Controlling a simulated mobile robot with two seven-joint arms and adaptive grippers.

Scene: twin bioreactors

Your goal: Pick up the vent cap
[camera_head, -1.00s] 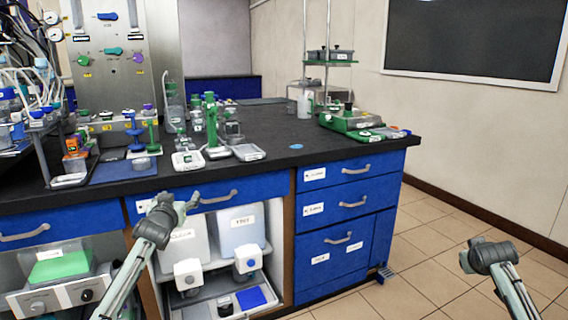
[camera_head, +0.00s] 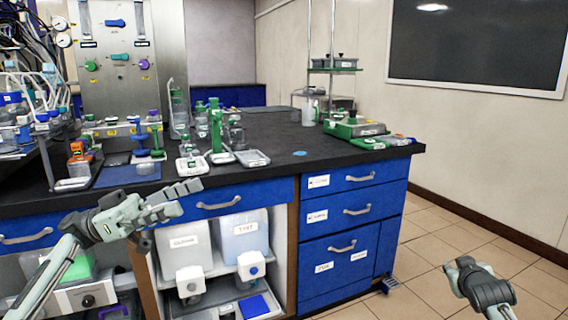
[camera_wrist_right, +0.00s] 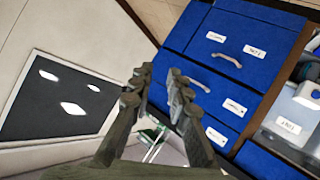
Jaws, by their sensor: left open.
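I cannot identify the vent cap for certain. A small flat blue disc (camera_head: 300,153) lies alone on the dark bench top near its front edge and may be it. My left gripper (camera_head: 192,198) is open and empty in the head view, in front of the bench edge, its fingers pointing right, left of the disc and nearer to me. My right gripper (camera_head: 457,264) is low at the right of the head view, over the floor and away from the bench. In the right wrist view its two fingers (camera_wrist_right: 160,70) stand apart with nothing between them.
A green-based device (camera_head: 355,128) stands at the right end of the bench (camera_head: 275,123). Blue drawers (camera_head: 350,212) are below. The bench around the disc is clear.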

